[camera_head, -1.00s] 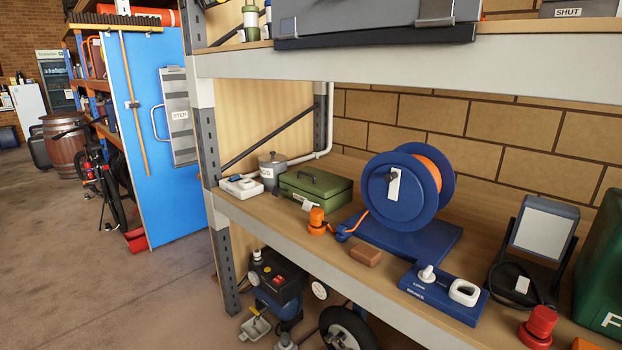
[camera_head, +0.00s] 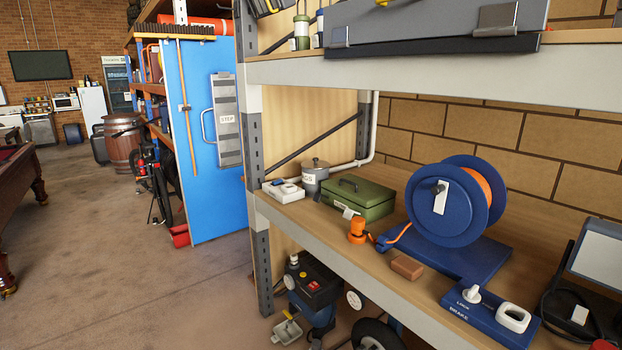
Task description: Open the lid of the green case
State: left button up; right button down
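The green case (camera_head: 372,203) sits on the middle shelf toward its left end, between a grey lidded pot and the blue cable reel. Its lid is down, with a dark handle (camera_head: 349,183) on top. A small white tag (camera_head: 349,212) hangs at its front. Neither of my grippers shows in the head view.
The shelf (camera_head: 334,248) also bears a white device (camera_head: 283,191), the grey pot (camera_head: 314,173), an orange plug (camera_head: 357,229), a brown block (camera_head: 407,267), the blue reel (camera_head: 445,207) and a blue switch panel (camera_head: 488,312). A grey upright (camera_head: 253,170) stands left. Open floor lies at left.

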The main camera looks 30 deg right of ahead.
aim_at(364, 192)
jog(key=u, duration=0.3)
jog(key=i, duration=2.2)
jog(key=z, duration=3.2)
